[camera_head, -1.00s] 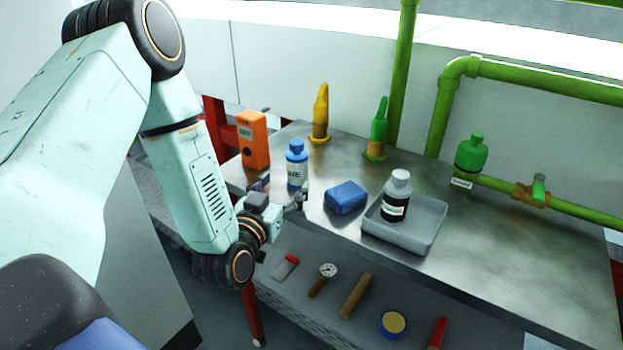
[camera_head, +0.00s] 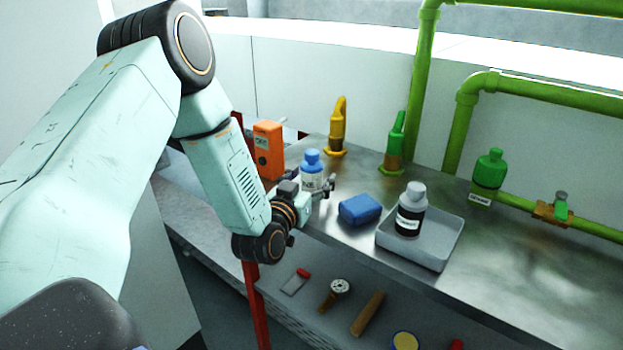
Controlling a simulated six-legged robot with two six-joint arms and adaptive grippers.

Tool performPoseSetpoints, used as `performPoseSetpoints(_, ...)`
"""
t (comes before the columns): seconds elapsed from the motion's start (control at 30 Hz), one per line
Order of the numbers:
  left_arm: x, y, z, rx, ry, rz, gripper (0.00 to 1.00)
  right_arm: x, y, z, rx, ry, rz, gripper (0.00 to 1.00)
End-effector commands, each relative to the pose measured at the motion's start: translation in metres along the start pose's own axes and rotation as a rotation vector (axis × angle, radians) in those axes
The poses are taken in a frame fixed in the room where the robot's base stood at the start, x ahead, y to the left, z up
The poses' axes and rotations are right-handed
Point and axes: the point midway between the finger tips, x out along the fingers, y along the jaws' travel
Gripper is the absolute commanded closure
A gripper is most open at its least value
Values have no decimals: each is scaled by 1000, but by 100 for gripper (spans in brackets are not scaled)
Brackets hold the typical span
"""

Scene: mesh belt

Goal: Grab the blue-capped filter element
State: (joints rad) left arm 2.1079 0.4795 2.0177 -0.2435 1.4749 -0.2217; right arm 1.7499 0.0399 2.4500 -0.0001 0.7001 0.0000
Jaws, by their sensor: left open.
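My right gripper is not in view.
An orange device (camera_head: 268,150) stands close behind on the left. A blue block (camera_head: 359,209) and a grey tray (camera_head: 418,252) with a dark, white-capped bottle (camera_head: 410,212) lie to the right. Yellow (camera_head: 338,128) and green (camera_head: 394,145) nozzles stand behind. Several items lie on a lower shelf.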

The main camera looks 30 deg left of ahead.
Motion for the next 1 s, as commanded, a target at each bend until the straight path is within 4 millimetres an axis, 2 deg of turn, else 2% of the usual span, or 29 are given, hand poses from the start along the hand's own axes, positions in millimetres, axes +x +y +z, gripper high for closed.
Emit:
performPoseSetpoints(0.17,0,2,0,0,-1,1,27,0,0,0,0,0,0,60)
performPoseSetpoints(0.9,-1,2,0,0,0,1,89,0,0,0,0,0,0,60)
performPoseSetpoints(1.0,-1,2,-1,0,1,1,90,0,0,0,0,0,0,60)
